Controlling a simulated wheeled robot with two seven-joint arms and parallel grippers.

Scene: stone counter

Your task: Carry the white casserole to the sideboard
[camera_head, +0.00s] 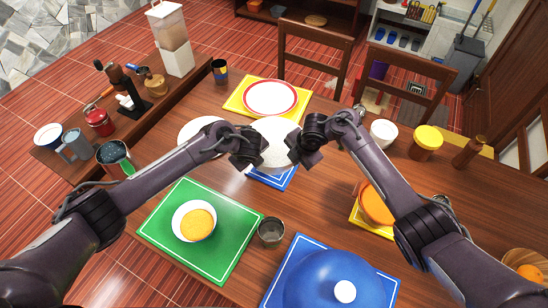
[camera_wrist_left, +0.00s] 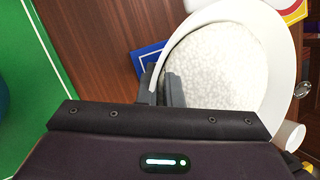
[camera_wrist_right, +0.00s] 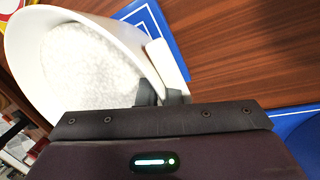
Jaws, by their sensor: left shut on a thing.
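The white casserole (camera_head: 276,140), filled with something white and grainy, is between my two grippers near the middle of the table. It overlaps a small blue mat (camera_head: 272,177); I cannot tell whether it rests there or hangs above. My left gripper (camera_wrist_left: 163,88) is shut on the near rim of the casserole (camera_wrist_left: 222,62). My right gripper (camera_wrist_right: 160,97) is at the opposite rim, by a white handle (camera_wrist_right: 168,68); its fingertips are partly hidden, so its grip is unclear. The sideboard (camera_head: 185,92) is the long wooden surface at left.
The sideboard carries a dispenser (camera_head: 170,40), a red jar (camera_head: 98,120) and mugs. A white plate (camera_head: 196,130) and a red-rimmed plate (camera_head: 270,97) lie nearby. A metal cup (camera_head: 271,232), a blue lidded pot (camera_head: 335,280) and an orange pot (camera_head: 376,204) stand nearer. Chairs (camera_head: 315,56) line the far edge.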

